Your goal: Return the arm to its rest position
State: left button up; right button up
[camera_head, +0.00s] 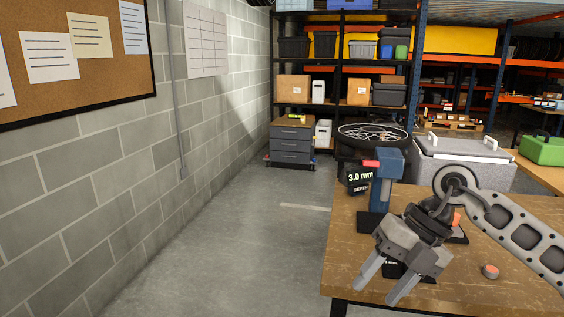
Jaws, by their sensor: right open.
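My right gripper (378,289) hangs over the left part of the wooden workbench (465,283), pointing down and toward the front left edge. Its two grey fingers are spread apart with nothing visible between them. My right arm comes in from the right edge. My left gripper is not in view.
A blue stand (387,172) with a red part and a "3.0 mm DEPTH" display (359,178) stands just behind the gripper. A small orange-topped puck (490,271) lies right of it. A grey case (460,160) is behind my arm. The floor left of the bench is clear.

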jog(key=s+a+m+y, duration=0.1)
jog(key=s+a+y, duration=0.2)
jog(key=a+y, duration=0.4)
jog(key=s+a+m+y, duration=0.1)
jog(key=s+a+y, duration=0.2)
jog(key=a+y, duration=0.35)
jog(key=d+f+m+t+h, duration=0.4)
jog(key=f+m+t+h, duration=0.4)
jog(key=m, duration=0.5)
jog(key=d+f+m+t+h, duration=0.5)
jog(key=m+t, duration=0.4)
jog(key=m, duration=0.4)
jog(key=s+d+f+m+g+h, duration=0.3)
jog(key=s+f+m+g, duration=0.1)
jog(key=s+f, duration=0.7)
notch_tip(320, 180, down, 2)
jog(key=shift+f+m+g, duration=0.1)
jog(key=shift+m+g, duration=0.3)
jog(key=shift+g, duration=0.5)
